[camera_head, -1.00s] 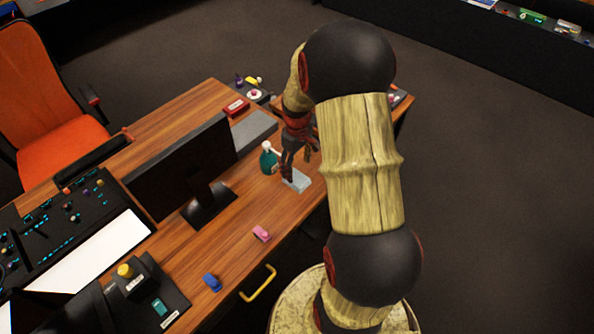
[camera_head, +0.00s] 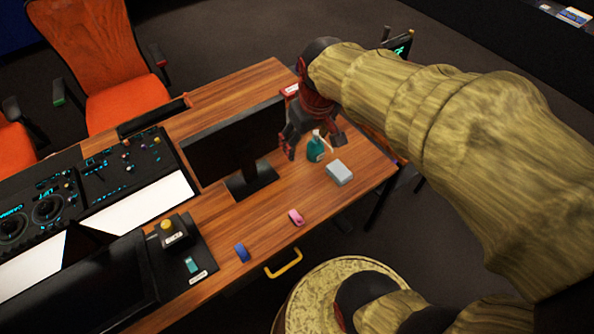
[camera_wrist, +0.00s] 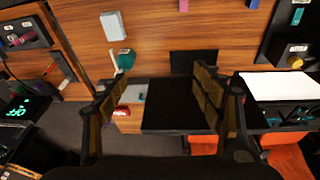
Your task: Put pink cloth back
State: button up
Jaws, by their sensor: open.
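My gripper (camera_head: 315,146) is open and empty, above the desk between the monitor and the green bottle. In the wrist view its two fingers (camera_wrist: 160,88) are spread wide, with the monitor beyond them. My gripper is well apart from the pink item.
A green spray bottle (camera_head: 316,148) and a pale grey block (camera_head: 339,173) stand on the wooden desk (camera_head: 330,215). The black monitor (camera_head: 236,140) is to the left. A blue item (camera_head: 242,252) lies near the front edge, above a yellow handle (camera_head: 284,264).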

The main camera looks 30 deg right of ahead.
jog(key=s+a+r+t, duration=0.2)
jog(key=s+a+r, duration=0.2)
jog(key=s+a, duration=0.5)
jog(key=shift+s+r+y, duration=0.3)
jog(key=shift+s+y, duration=0.1)
jog(key=shift+s, duration=0.05)
jog(key=shift+c, duration=0.4)
